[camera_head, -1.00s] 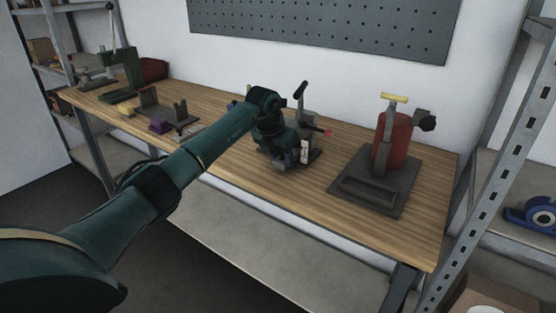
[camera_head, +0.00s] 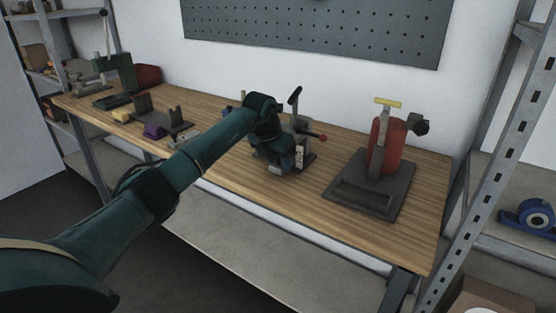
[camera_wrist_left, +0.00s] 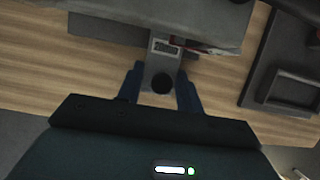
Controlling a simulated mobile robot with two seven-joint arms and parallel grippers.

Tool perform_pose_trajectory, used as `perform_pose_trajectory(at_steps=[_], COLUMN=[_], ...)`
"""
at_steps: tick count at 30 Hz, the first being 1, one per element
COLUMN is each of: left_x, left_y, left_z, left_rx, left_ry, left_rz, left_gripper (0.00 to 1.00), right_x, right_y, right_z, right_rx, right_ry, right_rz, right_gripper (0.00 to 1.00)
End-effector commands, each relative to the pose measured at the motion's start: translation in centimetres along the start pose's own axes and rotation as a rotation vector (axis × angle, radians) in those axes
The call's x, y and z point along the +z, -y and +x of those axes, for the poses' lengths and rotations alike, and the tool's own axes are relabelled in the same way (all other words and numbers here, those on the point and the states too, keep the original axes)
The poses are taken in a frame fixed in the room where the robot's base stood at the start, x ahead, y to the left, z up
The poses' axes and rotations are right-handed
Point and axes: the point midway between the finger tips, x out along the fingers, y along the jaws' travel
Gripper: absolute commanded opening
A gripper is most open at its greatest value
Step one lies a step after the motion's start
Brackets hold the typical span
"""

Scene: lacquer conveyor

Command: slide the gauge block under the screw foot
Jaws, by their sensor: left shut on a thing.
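My left gripper (camera_head: 277,166) is low over the bench, at the front of a grey fixture (camera_head: 303,127) with a black lever and a red ball knob. In the left wrist view the blue fingers of this gripper (camera_wrist_left: 160,90) are closed on a narrow grey piece with a black round spot (camera_wrist_left: 162,83), which looks like the gauge block. Its far end reaches the grey fixture body (camera_wrist_left: 215,30). I cannot make out the screw foot, nor whether the block is under it. My right gripper is not in view.
A dark plate (camera_head: 343,203) carrying a red cylinder (camera_head: 388,147) stands to the right on the wooden bench (camera_head: 260,215). A grey stand (camera_head: 176,120) with a purple block (camera_head: 154,131) is to the left. Bare wood lies between the fixture and the dark plate.

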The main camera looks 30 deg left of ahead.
Motion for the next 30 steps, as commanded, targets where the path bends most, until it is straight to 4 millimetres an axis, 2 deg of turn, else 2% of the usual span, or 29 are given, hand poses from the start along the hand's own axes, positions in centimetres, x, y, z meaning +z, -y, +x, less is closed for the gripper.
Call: perform_pose_trajectory(at_steps=[2, 3, 11, 20, 25, 30], left_x=[0.1, 0.1, 0.0, -0.1, 0.1, 0.1], left_y=[0.0, 0.0, 0.0, 0.0, -0.1, -0.1], left_z=[-0.1, -0.1, 0.0, 0.0, -2.2, -6.0], left_rx=[0.000, 0.000, 0.000, 0.001, 0.002, 0.004], left_ry=[0.003, 0.003, 0.001, -0.002, 0.003, 0.005], left_rz=[0.000, 0.000, 0.000, 0.000, 0.002, 0.001], left_gripper=[0.04, 0.38, 0.60, 0.61, 0.61, 0.61], right_x=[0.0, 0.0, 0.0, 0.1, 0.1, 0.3], right_y=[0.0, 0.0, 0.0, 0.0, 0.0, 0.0], right_z=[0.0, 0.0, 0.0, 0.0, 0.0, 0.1], right_rx=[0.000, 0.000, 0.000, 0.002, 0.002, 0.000], right_ry=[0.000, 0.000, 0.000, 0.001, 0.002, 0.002], right_rz=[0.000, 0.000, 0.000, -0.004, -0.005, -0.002], right_gripper=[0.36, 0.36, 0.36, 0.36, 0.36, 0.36])
